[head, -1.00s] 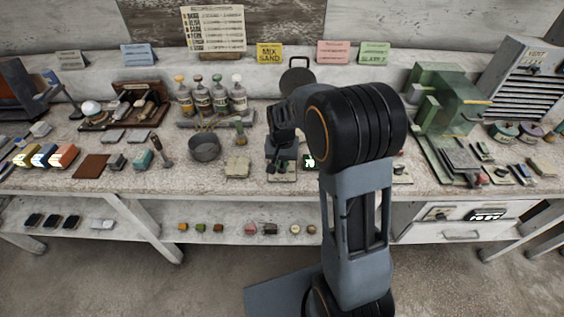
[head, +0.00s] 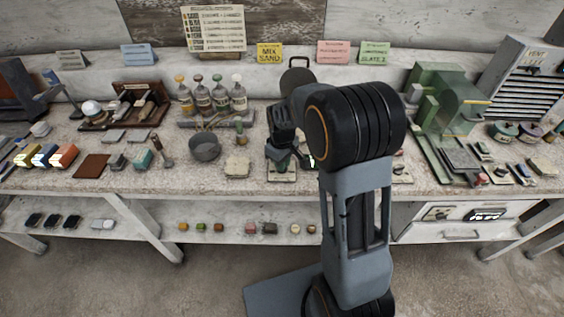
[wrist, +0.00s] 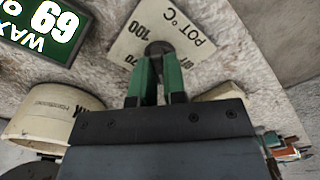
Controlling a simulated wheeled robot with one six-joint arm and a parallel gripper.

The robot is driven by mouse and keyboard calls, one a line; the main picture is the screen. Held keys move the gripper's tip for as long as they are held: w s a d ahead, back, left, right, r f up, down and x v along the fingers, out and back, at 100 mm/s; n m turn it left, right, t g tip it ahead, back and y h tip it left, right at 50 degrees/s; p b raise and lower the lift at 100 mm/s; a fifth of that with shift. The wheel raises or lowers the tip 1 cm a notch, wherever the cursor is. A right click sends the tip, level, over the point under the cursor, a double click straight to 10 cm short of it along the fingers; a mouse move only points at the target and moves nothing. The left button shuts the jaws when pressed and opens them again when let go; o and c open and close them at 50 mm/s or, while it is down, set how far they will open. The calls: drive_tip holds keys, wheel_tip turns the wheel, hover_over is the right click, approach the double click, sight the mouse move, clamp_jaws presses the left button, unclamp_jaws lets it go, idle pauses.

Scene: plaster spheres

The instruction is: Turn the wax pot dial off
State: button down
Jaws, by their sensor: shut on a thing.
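The wax pot dial (wrist: 158,47) is a small dark round knob on a pale plate (wrist: 128,47) lettered "POT °C", with 70 and 100 marked. My gripper (wrist: 158,64) has its green fingers shut on the knob, and they hide part of it and of the scale. In the head view my gripper (head: 280,164) is low over the dial plate (head: 284,177) near the bench front, and the knob is hidden. A green-lit display (wrist: 45,27) beside the plate reads 69 with "WAX"; it appears upside down in the wrist view. The pointer's setting cannot be told.
A pale round pot (wrist: 45,112) stands close to my gripper in the wrist view. A grey bowl (head: 205,147) and a pale block (head: 237,166) lie left of it on the bench. A green machine (head: 447,105) stands right. My arm hides the bench's middle.

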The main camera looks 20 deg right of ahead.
drive_tip(key=n, duration=0.5)
drive_tip(key=shift+n, duration=0.3)
drive_tip(key=n, duration=0.5)
drive_tip(key=shift+n, duration=0.3)
drive_tip(key=c, duration=1.2)
unclamp_jaws()
wheel_tip(320, 180, up, 14)
drive_tip(key=shift+f, duration=0.1)
